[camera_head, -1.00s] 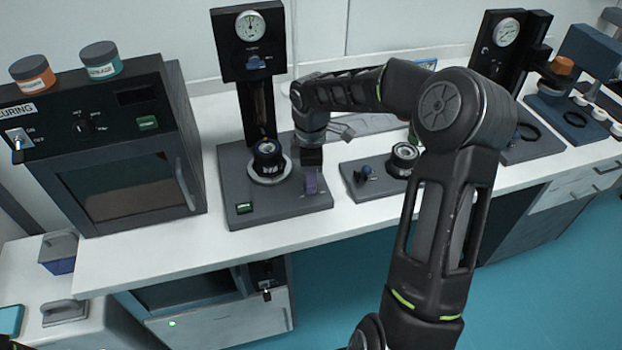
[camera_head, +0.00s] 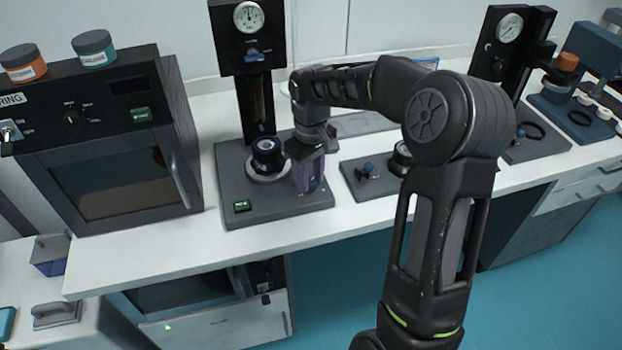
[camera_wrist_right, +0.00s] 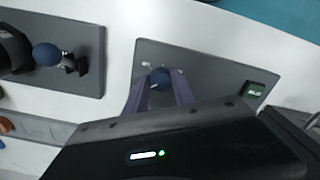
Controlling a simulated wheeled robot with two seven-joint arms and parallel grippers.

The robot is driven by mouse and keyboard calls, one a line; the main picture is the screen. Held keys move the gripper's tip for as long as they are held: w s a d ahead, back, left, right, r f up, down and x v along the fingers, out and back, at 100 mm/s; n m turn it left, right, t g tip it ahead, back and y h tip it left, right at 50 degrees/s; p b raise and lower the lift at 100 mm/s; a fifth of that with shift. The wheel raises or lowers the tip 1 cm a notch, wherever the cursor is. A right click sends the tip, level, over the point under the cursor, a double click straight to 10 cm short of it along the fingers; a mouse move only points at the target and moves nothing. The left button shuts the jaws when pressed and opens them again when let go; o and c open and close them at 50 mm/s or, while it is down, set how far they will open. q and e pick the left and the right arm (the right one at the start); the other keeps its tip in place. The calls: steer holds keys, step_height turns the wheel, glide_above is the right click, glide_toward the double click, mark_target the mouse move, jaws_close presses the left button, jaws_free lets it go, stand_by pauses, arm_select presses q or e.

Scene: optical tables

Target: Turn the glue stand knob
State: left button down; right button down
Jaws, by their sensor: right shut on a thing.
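The glue stand is a black column with a round gauge (camera_head: 249,17) on a grey base plate (camera_head: 262,213). A blue-and-black round part (camera_head: 267,152) sits on a pale ring on that plate. My right gripper (camera_head: 309,188) points down over the plate's right front corner. In the head view the fingers mostly hide this knob. A second blue knob (camera_head: 253,54) sits below the gauge. My left gripper is out of view.
A small plate (camera_head: 377,187) with another blue knob (camera_head: 368,168) stands close on the right. A curing oven (camera_head: 113,178) with two jars on top stands left. A green button (camera_head: 241,206) is at the stand's front left. My right arm covers part of the bench.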

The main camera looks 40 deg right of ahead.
mark_target(310, 181)
steer(key=m+b, duration=0.1)
steer(key=m, duration=0.9)
steer(key=shift+a, duration=0.1)
steer(key=shift+m, duration=1.6)
steer(key=c, duration=1.1)
jaws_free()
steer(key=shift+o, duration=0.2)
step_height(310, 181, up, 8)
steer(key=shift+f+b, duration=0.1)
steer(key=shift+b, duration=0.2)
